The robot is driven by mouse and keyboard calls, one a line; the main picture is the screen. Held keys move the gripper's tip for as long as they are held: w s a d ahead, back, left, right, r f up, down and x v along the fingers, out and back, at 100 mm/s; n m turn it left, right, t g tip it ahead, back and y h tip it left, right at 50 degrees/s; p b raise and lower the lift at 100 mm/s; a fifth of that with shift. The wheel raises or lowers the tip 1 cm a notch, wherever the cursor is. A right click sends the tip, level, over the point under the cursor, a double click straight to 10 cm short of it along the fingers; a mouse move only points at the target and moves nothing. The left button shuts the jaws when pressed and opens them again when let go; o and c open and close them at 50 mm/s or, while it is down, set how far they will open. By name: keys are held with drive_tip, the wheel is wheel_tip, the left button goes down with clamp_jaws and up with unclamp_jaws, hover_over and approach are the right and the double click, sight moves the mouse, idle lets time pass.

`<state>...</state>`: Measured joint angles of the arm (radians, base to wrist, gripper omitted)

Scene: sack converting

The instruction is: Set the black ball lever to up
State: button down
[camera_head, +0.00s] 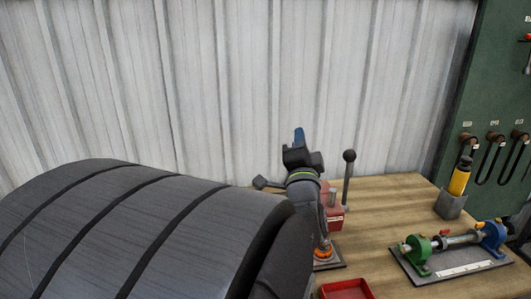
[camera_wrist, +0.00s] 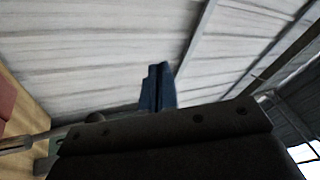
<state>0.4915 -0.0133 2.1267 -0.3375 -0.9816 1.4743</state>
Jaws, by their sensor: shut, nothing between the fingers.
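The black ball lever (camera_head: 349,157) stands close to upright in the head view, its round knob at the top of a grey stem. The stem rises from a red housing (camera_head: 336,215) on the bench, partly hidden by my arm. My gripper (camera_head: 299,134) is to the left of the knob and slightly higher in the picture, with blue fingers pointing up. The fingers are shut and empty, apart from the lever in this view. In the wrist view the shut fingers (camera_wrist: 157,88) point at the wall, and a dark round knob (camera_wrist: 95,117) shows lower left of them.
A wooden bench (camera_head: 390,225) stands before a pale corrugated wall. A red tray (camera_head: 346,289) is at its front. To the right are a green and blue fixture (camera_head: 455,243) and a yellow tool in a grey holder (camera_head: 450,205). A green panel with hooks is at far right.

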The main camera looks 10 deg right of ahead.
drive_tip(key=m+h, duration=0.2)
drive_tip(key=m, duration=0.1)
drive_tip(key=m+g+h, duration=1)
drive_tip(key=m+g, duration=0.1)
drive_tip(key=m, duration=0.3)
approach(347, 160)
drive_tip(key=s+a+f, duration=0.2)
drive_tip(key=s, duration=0.4)
drive_tip(key=w+a+r+x, duration=0.1)
drive_tip(key=x, duration=1.1)
drive_tip(key=shift+w, duration=0.5)
drive_tip(key=shift+w+r, duration=0.25)
drive_tip(key=shift+w, duration=0.75)
drive_tip(key=shift+s+a, duration=0.1)
